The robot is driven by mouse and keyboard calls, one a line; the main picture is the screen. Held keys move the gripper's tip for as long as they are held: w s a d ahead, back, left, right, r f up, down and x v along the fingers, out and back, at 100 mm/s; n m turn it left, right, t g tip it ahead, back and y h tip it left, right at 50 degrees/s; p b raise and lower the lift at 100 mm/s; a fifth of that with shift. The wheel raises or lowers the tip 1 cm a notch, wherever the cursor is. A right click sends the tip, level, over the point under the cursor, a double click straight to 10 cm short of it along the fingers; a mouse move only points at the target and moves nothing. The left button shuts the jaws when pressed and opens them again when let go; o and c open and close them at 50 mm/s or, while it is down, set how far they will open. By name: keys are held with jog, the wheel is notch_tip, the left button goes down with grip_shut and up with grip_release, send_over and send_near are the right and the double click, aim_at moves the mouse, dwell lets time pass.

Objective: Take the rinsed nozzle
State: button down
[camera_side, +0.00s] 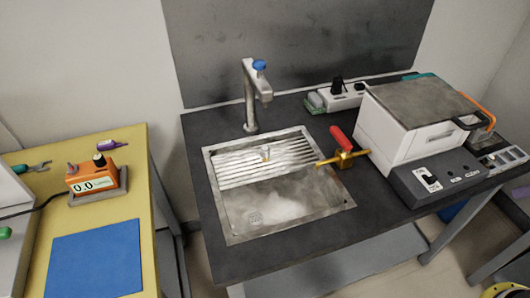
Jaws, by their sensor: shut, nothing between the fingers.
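A small pale, brass-tinted piece (266,153), which looks like the nozzle, stands on the ribbed metal drain rack (235,172) at the back of the sink. It is too small to make out in detail. The sink (240,238) is a steel basin set in the dark bench. My gripper is not in this view, and none of my arm shows.
A grey faucet with a blue knob (259,66) rises behind the sink. A brass fitting with a red handle (342,140) sits at the sink's right edge. A white boxy machine (395,130) stands farther right. An orange meter (98,178) and blue mat (95,258) lie on the yellow table.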

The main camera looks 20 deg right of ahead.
dwell(0.3)
jog(key=shift+c, duration=2.3)
grip_release()
